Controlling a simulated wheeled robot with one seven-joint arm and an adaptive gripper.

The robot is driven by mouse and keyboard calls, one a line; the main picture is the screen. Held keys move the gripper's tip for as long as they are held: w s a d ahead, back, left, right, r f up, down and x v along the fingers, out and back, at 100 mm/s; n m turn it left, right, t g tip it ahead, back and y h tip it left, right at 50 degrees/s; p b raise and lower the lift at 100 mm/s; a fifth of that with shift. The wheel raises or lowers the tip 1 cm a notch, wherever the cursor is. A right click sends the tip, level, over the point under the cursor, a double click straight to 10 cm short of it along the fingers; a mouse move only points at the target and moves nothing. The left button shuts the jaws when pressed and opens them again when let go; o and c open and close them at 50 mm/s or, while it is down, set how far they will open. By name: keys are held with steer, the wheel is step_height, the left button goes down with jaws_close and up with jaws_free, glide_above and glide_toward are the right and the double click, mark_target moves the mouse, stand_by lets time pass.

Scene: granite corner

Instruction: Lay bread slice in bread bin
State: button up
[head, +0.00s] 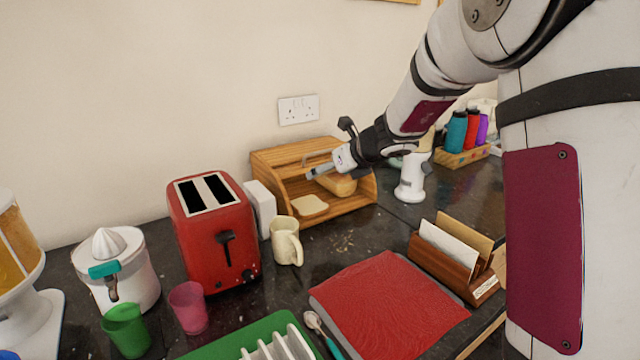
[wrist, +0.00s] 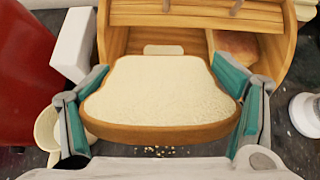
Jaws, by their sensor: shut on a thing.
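The wooden bread bin (head: 270,165) stands open against the wall; its slatted front also shows at the top of the wrist view (wrist: 270,20). My gripper (head: 334,173) is shut on the bread slice (wrist: 160,95), with a teal finger on each side edge. The pale face of the slice is turned up, its brown crust towards the wrist camera. In the head view the held slice (head: 338,184) is at the bin's open front; whether it touches the bin is unclear. Another pale slice (head: 309,206) lies at the bin's left; the held slice mostly hides it in the wrist view.
A red toaster (head: 212,235), white box (head: 260,207) and cream mug (head: 287,242) stand left of the bin. A white object (head: 411,180) stands to its right. A red book-like block (head: 388,305) and wooden letter holder (head: 455,262) are in front. Dark counter between is partly clear, with crumbs.

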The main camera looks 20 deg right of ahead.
steer(key=shift+w, duration=0.3)
steer(key=shift+s+d+f+b+x, duration=0.25)
steer(key=shift+b+x, duration=1.1)
steer(key=shift+x, duration=1.4)
steer(key=shift+s+f+b+x, duration=0.1)
steer(key=shift+f+b+x, duration=0.2)
steer(key=shift+b+x, duration=1.75)
steer(key=shift+s+d+f+b+x, duration=0.25)
steer(key=shift+b+x, duration=0.4)
steer(key=shift+x, duration=2.8)
steer(key=shift+w+a, duration=0.1)
steer(key=o, duration=1.2)
steer(key=shift+c, duration=0.2)
steer(key=p+v, duration=0.2)
steer(key=v, duration=0.7)
steer(key=shift+f, duration=0.15)
steer(key=shift+a, duration=0.1)
